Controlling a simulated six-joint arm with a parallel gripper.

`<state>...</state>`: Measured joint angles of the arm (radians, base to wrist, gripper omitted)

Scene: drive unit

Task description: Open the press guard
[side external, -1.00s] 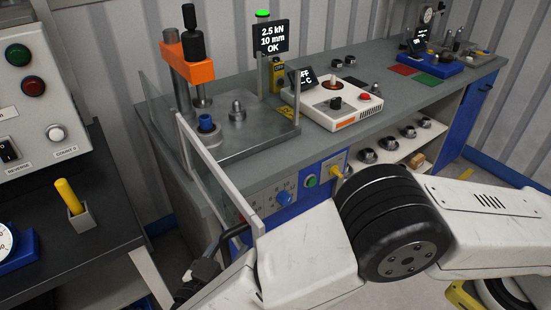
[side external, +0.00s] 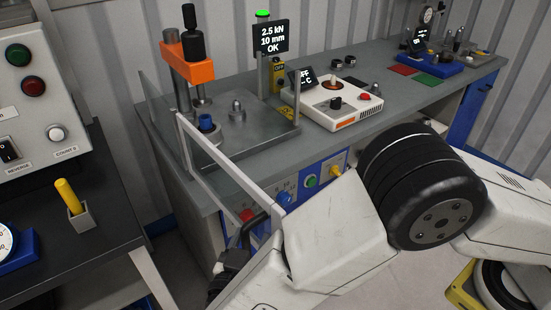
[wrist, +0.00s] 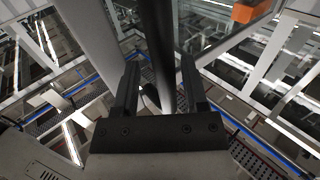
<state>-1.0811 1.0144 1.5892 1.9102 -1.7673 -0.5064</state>
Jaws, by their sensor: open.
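The press guard (side external: 232,160) is a clear panel with a pale grey frame, standing out from the left front corner of the press (side external: 188,62). Its top rail slopes down to the right, over the bench front. My gripper (side external: 258,222) is at the rail's free end, low in front of the bench and partly hidden by my arm. In the wrist view my gripper (wrist: 160,68) has its two black fingers apart, with a dark bar (wrist: 159,45), seemingly the guard handle, between them. Contact cannot be told. The pale guard frame (wrist: 92,40) is just left of the fingers.
The bench front carries a blue knob (side external: 283,199), a green button (side external: 310,181) and a red button (side external: 247,215). A white control box (side external: 340,106) stands right of the press. A black side table (side external: 100,225) is at left.

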